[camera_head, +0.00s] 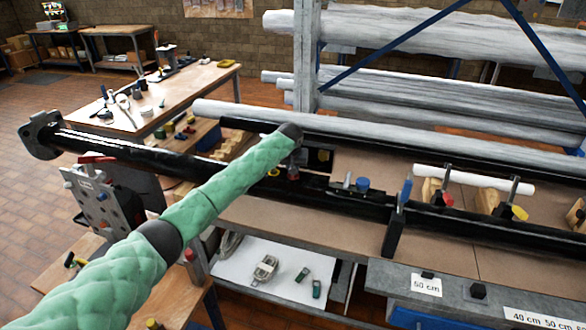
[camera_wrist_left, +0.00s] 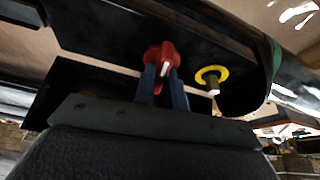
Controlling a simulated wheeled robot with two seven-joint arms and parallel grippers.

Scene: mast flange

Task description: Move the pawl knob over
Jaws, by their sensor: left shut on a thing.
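My left gripper (camera_head: 292,168) is at the end of the green padded arm, over the black mast on the workbench. In the left wrist view its two blue fingers (camera_wrist_left: 165,88) are shut on a red knob (camera_wrist_left: 160,57), apparently the pawl knob, with a white mark on its face. The knob sits against a dark surface, and the fingers hide its lower part. A yellow ring with a pale pin (camera_wrist_left: 212,78) is just right of the knob, apart from the fingers. In the head view the gripper and knob are small and partly hidden by the wrist.
The long black mast (camera_head: 130,148) runs across the bench. A blue knob (camera_head: 362,184) and a blue upright clamp (camera_head: 404,195) stand to the right of the gripper. Grey pipes (camera_head: 400,118) lie behind. A white lower shelf (camera_head: 285,285) holds small tools.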

